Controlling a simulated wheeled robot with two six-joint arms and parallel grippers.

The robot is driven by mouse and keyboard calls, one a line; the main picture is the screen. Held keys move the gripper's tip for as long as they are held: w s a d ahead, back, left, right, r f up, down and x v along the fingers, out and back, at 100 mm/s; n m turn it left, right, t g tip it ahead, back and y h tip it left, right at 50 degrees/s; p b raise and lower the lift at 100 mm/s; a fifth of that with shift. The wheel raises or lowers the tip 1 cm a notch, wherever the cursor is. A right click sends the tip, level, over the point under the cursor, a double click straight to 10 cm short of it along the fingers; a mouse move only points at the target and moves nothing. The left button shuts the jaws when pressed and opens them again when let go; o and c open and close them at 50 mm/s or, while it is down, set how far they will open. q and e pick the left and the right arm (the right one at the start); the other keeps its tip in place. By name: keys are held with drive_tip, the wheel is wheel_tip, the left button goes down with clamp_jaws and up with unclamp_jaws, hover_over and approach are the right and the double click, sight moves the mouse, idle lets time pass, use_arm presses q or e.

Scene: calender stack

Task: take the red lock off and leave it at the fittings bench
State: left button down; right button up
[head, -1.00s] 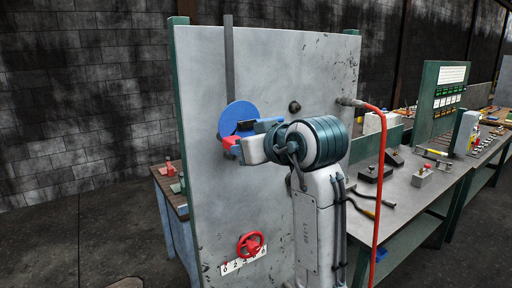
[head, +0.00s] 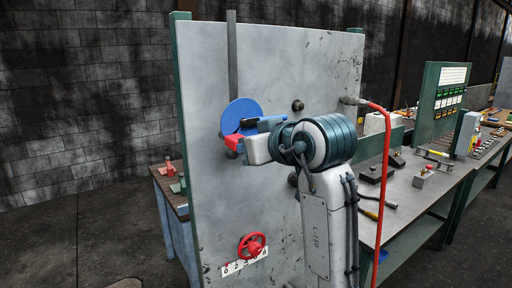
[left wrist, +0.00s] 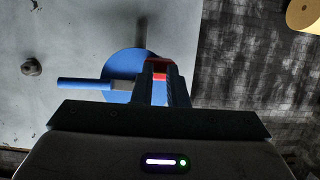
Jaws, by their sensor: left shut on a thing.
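The red lock (head: 234,142) sits at the lower edge of a blue disc (head: 240,112) on the upright grey panel (head: 330,75). My left gripper (head: 244,148) is at the panel, shut on the red lock. In the left wrist view the lock (left wrist: 158,66) shows between the two fingertips of my left gripper (left wrist: 160,72), in front of the disc (left wrist: 122,63). A blue handle (left wrist: 82,84) sticks out sideways from the disc. The fingers partly hide the lock, and I cannot tell whether it is still fastened. My right gripper is not in view.
A red handwheel (head: 252,245) with a numbered scale is low on the panel. A red hose (head: 384,190) hangs at its right edge. A bench (head: 408,192) with tools and fittings stands to the right, and another bench (head: 158,172) behind the panel's left side.

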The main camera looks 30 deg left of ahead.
use_arm(q)
drive_tip(key=shift+f, duration=0.4)
drive_tip(key=c, duration=1.3)
unclamp_jaws()
drive_tip(key=shift+c, duration=0.2)
drive_tip(key=shift+s+a+r, duration=0.1)
drive_tip(key=shift+a+r, duration=0.05)
drive_tip(key=shift+r, duration=0.05)
drive_tip(key=shift+r, duration=0.1)
